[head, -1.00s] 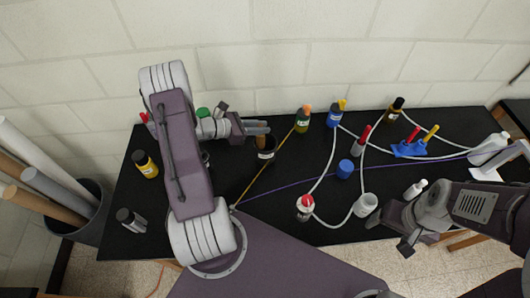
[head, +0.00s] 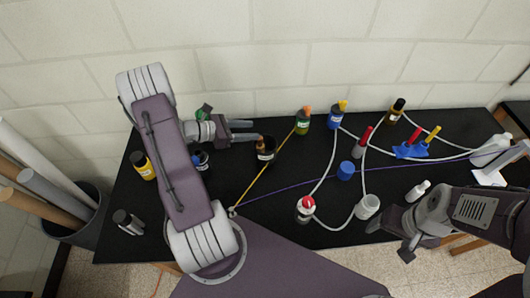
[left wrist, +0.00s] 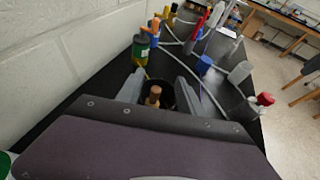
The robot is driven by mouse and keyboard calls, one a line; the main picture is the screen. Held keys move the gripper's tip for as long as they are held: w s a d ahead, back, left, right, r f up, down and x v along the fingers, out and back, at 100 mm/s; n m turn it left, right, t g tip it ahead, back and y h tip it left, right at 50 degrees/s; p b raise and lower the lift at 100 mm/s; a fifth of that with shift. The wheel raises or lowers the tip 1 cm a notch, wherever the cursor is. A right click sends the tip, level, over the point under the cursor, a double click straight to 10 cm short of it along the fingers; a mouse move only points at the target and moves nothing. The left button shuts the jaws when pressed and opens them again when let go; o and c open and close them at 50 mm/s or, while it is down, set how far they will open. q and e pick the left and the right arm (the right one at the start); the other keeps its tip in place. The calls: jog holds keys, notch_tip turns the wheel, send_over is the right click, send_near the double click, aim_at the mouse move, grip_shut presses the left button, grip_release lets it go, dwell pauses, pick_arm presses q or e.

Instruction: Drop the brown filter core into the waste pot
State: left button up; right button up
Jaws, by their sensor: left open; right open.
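The brown filter core (head: 261,140) stands in the dark waste pot (head: 267,157), with its top showing above the rim. In the left wrist view the core (left wrist: 154,96) is upright inside the pot (left wrist: 167,95), between my two spread fingers. My left gripper (head: 256,131) is open and empty, its fingertips just left of and behind the pot in the head view. It also shows open in the left wrist view (left wrist: 159,74). My right gripper (head: 406,248) is open and empty at the table's front right edge. The lower part of the core is hidden by the pot.
Bottles with green (head: 303,121) and blue (head: 335,116) bodies stand behind and right of the pot. A blue cap-like cylinder (head: 345,170), a white cup (head: 367,206) and a red-topped jar (head: 305,209) stand further right. Cords cross the black table; its front middle is fairly clear.

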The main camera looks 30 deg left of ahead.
pick_arm(q)
jog(key=v, duration=0.4)
jog(key=shift+s+r, duration=0.1)
jog(key=shift+s, duration=0.05)
jog(key=shift+a, duration=0.1)
